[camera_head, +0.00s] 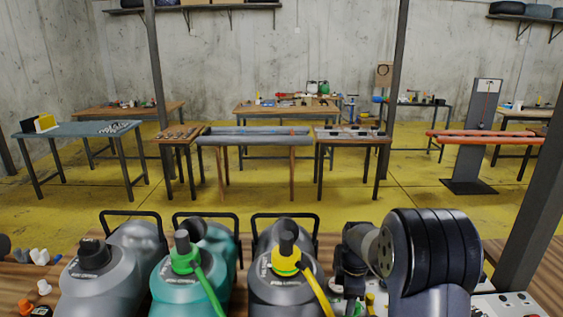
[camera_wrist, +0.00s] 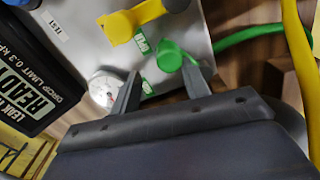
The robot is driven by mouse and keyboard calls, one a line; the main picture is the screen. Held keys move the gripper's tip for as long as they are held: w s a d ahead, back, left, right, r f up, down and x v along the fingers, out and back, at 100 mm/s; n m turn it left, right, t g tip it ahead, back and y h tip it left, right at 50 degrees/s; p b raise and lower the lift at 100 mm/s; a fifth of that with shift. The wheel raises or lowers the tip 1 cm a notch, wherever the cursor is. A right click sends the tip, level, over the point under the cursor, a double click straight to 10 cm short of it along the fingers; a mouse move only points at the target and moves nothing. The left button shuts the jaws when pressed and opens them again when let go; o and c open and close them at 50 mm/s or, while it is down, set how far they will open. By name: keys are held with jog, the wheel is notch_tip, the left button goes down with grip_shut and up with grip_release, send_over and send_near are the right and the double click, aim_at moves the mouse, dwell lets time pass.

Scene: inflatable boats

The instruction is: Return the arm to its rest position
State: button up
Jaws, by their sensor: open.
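My gripper (camera_wrist: 160,70) shows in the wrist view with its two fingers apart and nothing held between them. Beyond the fingers is a light grey panel (camera_wrist: 205,30) with a yellow fitting (camera_wrist: 130,22), a green fitting (camera_wrist: 170,56) and a round gauge (camera_wrist: 103,88). I cannot tell how far the fingertips are from the panel. In the head view my arm (camera_head: 430,250) is folded at the lower right, over the near bench. My gripper's fingers cannot be made out there.
A grey canister (camera_head: 115,265), a teal canister (camera_head: 190,270) with a green hose and a dark canister (camera_head: 285,275) with a yellow hose stand left of my arm. A black box (camera_wrist: 35,70) lies left of the panel. Posts and worktables stand beyond on yellow floor (camera_head: 400,205).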

jog(key=n, duration=0.1)
jog(key=a+n, duration=0.1)
jog(key=n, duration=0.1)
jog(key=shift+w+a+n, duration=0.25)
jog(key=shift+w+n, duration=0.05)
jog(key=shift+w, duration=0.05)
jog(key=a+n, duration=0.1)
jog(key=n, duration=0.1)
jog(key=shift+w+a+n+p, duration=0.1)
jog(key=shift+n+p, duration=0.2)
jog(key=shift+a+r+n, duration=0.15)
jog(key=shift+r+n, duration=0.05)
jog(key=shift+n, duration=0.1)
notch_tip(320, 180, up, 10)
jog(key=shift+r+b, duration=0.15)
jog(key=shift+b, duration=0.2)
